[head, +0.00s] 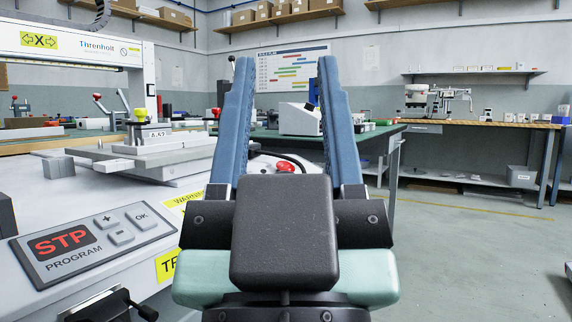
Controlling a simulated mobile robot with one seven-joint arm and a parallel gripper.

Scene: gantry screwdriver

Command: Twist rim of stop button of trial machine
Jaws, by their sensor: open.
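A red stop button (286,166) shows low between my gripper's fingers, on the white machine (95,220). Only part of it is visible; a ring around it is mostly hidden behind my gripper's dark body. My gripper (284,62) is open and empty, its two long blue fingers wide apart and pointing away over the machine. The picture does not show how far the fingers are from the button, and no contact with it can be seen. Yellow labels lie beside my gripper on the machine, one reading WARNING (182,198), one partly covered.
A program panel (92,240) reading STP is on the machine at left. A green table (385,133) is beyond my gripper. The floor (460,240) at right is mostly clear.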

